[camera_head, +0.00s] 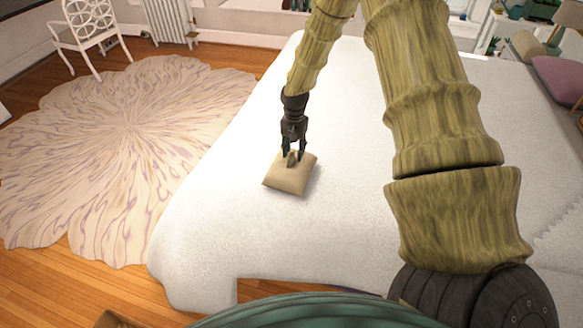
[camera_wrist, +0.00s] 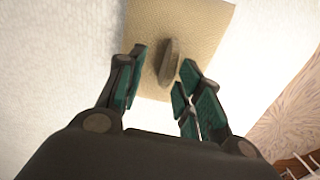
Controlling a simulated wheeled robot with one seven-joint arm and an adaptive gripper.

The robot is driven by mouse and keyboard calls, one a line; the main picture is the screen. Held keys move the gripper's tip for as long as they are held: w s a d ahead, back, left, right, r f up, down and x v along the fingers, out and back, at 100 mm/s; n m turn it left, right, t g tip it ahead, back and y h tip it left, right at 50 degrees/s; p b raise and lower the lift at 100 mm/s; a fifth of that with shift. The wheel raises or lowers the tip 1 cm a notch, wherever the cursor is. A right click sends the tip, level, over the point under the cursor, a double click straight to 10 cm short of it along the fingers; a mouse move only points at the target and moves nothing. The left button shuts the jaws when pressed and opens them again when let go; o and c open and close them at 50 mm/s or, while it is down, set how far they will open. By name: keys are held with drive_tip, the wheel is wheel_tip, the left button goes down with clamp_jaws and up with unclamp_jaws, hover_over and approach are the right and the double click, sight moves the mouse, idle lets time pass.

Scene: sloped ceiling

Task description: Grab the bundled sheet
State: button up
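The bundled sheet looks like a beige, square, pillow-like bundle (camera_head: 290,181) lying on the white bed. It has a small upright brown-grey knot or tab in its middle. In the wrist view the bundle (camera_wrist: 208,32) shows at the top, with the tab (camera_wrist: 169,62) standing up from it. My gripper (camera_head: 294,155) points down over the bundle. In the wrist view its teal-padded fingers (camera_wrist: 160,72) are apart, one on each side of the tab, with gaps showing. The gripper looks open and empty. Whether the fingertips touch the bundle's top is unclear.
The white bedspread (camera_head: 225,200) is clear around the bundle. A pink pillow (camera_head: 558,80) lies at the far right. A round patterned rug (camera_head: 130,140) and a white chair (camera_head: 92,32) are on the floor to the left. A radiator (camera_head: 168,20) stands behind.

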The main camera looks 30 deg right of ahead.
sight(290, 154)
drive_tip(key=shift+a+f, duration=0.15)
drive_tip(key=shift+f, duration=0.6)
drive_tip(key=shift+w+a+f+p, duration=0.15)
drive_tip(key=shift+w+f+p, duration=0.05)
drive_tip(key=shift+f+p, duration=0.15)
drive_tip(key=shift+w+a+f, duration=0.15)
drive_tip(key=shift+a+f, duration=0.05)
drive_tip(key=shift+a+r, duration=0.1)
drive_tip(key=shift+a, duration=0.25)
drive_tip(key=shift+d, duration=0.2)
clamp_jaws()
drive_tip(key=shift+d, duration=0.15)
